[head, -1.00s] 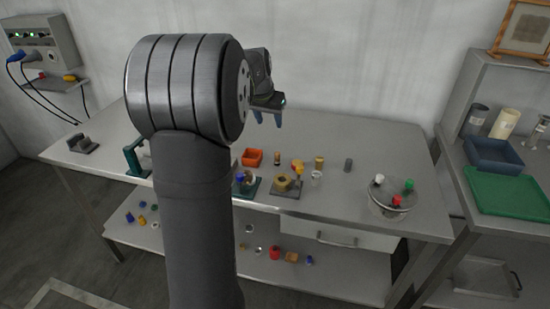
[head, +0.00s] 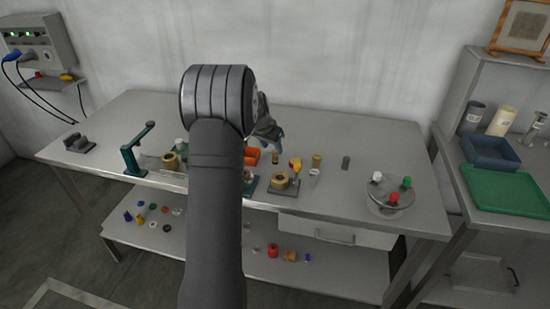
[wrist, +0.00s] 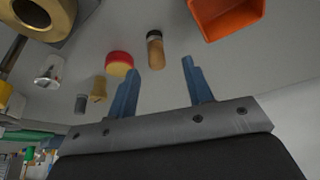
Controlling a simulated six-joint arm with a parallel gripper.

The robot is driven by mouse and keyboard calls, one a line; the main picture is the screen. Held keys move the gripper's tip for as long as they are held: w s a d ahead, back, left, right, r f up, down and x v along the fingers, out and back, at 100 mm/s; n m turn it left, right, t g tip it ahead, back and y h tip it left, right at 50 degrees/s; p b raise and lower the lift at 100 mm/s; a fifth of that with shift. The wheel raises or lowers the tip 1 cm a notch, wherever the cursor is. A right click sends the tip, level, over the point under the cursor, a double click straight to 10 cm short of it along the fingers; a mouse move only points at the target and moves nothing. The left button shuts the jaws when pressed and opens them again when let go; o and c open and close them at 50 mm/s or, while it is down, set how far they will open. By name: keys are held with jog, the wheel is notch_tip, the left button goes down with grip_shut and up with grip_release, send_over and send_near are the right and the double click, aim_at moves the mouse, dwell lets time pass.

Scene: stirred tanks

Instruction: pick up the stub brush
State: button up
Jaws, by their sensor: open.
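In the head view the brush (head: 275,157) shows just below my gripper (head: 276,140). In the wrist view my gripper (wrist: 164,84) is open with its two blue fingers apart and nothing between them. The brush is beyond the fingertips, slightly left of midway between them, and apart from them.
The orange bin (wrist: 226,16) is close to the right of the brush. The red-and-yellow piece (wrist: 119,64) is close on its left, near the left finger. A brass piece (wrist: 98,89), clear cup (wrist: 49,70) and grey cylinder (head: 346,162) stand farther off. The bench's back right is clear.

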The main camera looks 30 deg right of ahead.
aim_at(274, 152)
jog(key=shift+s+x, duration=0.1)
jog(key=shift+x, duration=1.3)
jog(key=shift+s+x, duration=0.15)
jog(key=shift+x, duration=1.25)
jog(key=shift+a, duration=0.1)
grip_shut()
